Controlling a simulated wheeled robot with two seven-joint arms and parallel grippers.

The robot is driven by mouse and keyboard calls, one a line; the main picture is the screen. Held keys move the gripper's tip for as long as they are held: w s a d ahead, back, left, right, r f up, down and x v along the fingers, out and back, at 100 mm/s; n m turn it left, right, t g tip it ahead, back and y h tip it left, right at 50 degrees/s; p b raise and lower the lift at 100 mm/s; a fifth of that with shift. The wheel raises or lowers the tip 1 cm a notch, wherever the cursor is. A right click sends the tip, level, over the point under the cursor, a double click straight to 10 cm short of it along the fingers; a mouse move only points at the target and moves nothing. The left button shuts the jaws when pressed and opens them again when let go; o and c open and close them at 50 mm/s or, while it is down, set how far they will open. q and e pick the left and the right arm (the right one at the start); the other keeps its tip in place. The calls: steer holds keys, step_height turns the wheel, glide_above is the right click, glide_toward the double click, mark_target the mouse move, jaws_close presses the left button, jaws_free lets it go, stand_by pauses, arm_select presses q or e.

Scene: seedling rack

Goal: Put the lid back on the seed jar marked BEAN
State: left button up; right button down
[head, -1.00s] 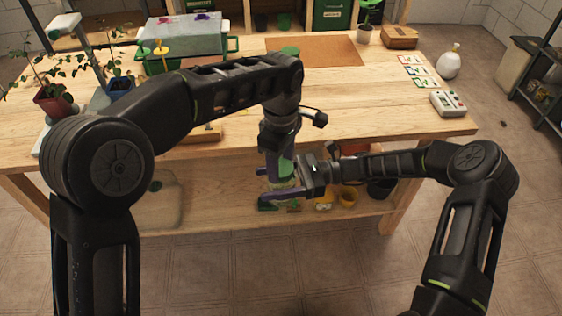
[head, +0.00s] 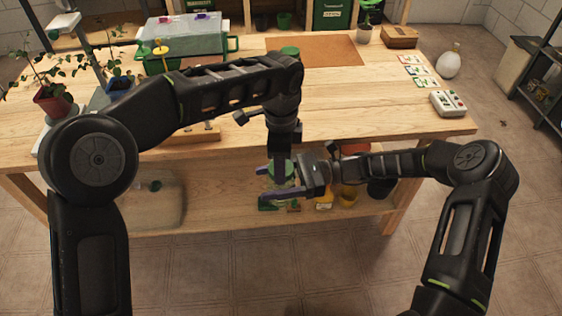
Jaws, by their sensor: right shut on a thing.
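A clear jar (head: 282,181) with a green top is between the fingers of my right gripper (head: 265,182), which is shut on it in front of the workbench's front edge. The green at its mouth looks like a lid (head: 290,169), but how it is seated cannot be told. My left gripper (head: 281,164) points down just over the jar's top; its fingers show edge-on, so its opening is unclear. No marking on the jar can be read. Another green lid-like top (head: 290,51) shows on the bench behind my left arm.
The wooden workbench (head: 370,105) has a lower shelf (head: 225,212) with pots and small packets. Potted plants and a clear-lidded propagator (head: 188,36) stand at the left. Seed cards (head: 418,70) and a white meter (head: 448,103) lie at the right. The bench's middle right is clear.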

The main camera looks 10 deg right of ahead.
arm_select(q)
steer(key=m, duration=0.2)
steer(key=shift+w+m, duration=0.1)
steer(key=shift+m, duration=0.2)
steer(key=o, duration=1.6)
steer(key=shift+r, duration=0.15)
step_height(320, 180, up, 5)
steer(key=shift+f, duration=0.2)
steer(key=shift+r, duration=1.3)
